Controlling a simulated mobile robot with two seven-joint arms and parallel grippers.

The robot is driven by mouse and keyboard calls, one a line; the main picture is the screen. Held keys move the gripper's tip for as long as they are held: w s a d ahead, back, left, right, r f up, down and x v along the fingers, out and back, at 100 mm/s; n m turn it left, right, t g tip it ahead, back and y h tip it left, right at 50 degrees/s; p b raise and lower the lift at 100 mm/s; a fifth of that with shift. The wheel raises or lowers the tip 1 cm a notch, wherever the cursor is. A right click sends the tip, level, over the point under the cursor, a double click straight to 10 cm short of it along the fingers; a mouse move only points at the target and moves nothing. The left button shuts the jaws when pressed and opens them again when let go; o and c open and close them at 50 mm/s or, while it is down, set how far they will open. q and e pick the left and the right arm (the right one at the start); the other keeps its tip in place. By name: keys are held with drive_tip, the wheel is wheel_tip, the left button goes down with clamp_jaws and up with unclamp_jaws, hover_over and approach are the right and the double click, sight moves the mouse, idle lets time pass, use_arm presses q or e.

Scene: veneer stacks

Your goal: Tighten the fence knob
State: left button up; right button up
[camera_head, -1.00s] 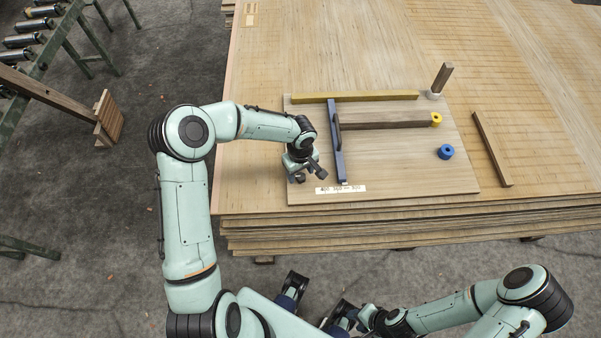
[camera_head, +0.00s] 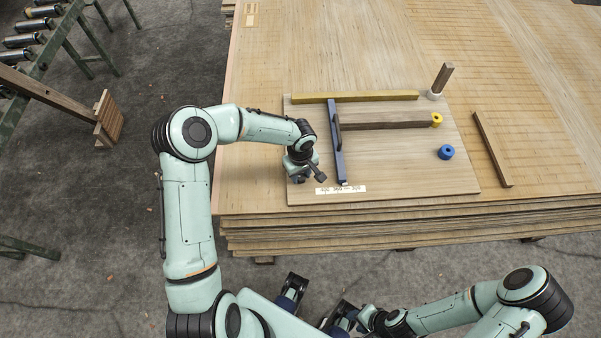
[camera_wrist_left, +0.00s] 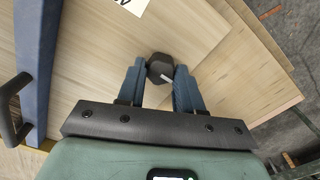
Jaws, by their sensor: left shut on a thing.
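The black faceted knob (camera_wrist_left: 160,67), with a bright metal pin on it, sits between the blue fingertips of my left gripper (camera_wrist_left: 160,75) in the left wrist view. The gripper is shut on it. In the head view my left gripper (camera_head: 300,177) is at the board's left front, left of the slate-blue fence bar (camera_head: 338,150); the knob is hard to make out there. The fence bar also shows in the left wrist view (camera_wrist_left: 36,60). My right gripper (camera_head: 369,318) is low in the head view, off the stack; its jaws are unclear.
The pale board (camera_head: 400,180) lies on the veneer stack (camera_head: 540,130). It carries a yellow strip (camera_head: 355,97), a dark brown bar (camera_head: 385,125), a yellow ring (camera_head: 436,119), a blue ring (camera_head: 446,152) and a numbered white label (camera_head: 341,189). An upright post (camera_head: 442,77) stands behind.

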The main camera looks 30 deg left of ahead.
use_arm(q)
drive_tip(key=m+b, duration=0.1)
drive_tip(key=m, duration=0.2)
drive_tip(key=shift+m, duration=0.3)
drive_tip(key=m, duration=0.4)
drive_tip(key=shift+d+m+b, duration=0.1)
drive_tip(key=shift+m+b, duration=0.2)
drive_tip(key=shift+b, duration=0.05)
drive_tip(key=m, duration=0.4)
drive_tip(key=shift+m, duration=0.3)
drive_tip(key=m+p, duration=0.1)
drive_tip(key=m, duration=0.4)
drive_tip(key=shift+r, duration=0.1)
drive_tip(key=m+p, duration=0.1)
drive_tip(key=m, duration=0.3)
drive_tip(key=shift+m, duration=0.4)
drive_tip(key=m+p, duration=0.2)
drive_tip(key=m, duration=0.2)
drive_tip(key=shift+m, duration=0.3)
drive_tip(key=m+p, duration=0.2)
drive_tip(key=m, duration=0.2)
drive_tip(key=shift+m+p, duration=0.85)
drive_tip(key=shift+m, duration=1.25)
use_arm(e)
wheel_tip(320, 180, up, 7)
drive_tip(key=w, duration=0.3)
drive_tip(key=shift+f, duration=0.2)
drive_tip(key=shift+r, duration=0.1)
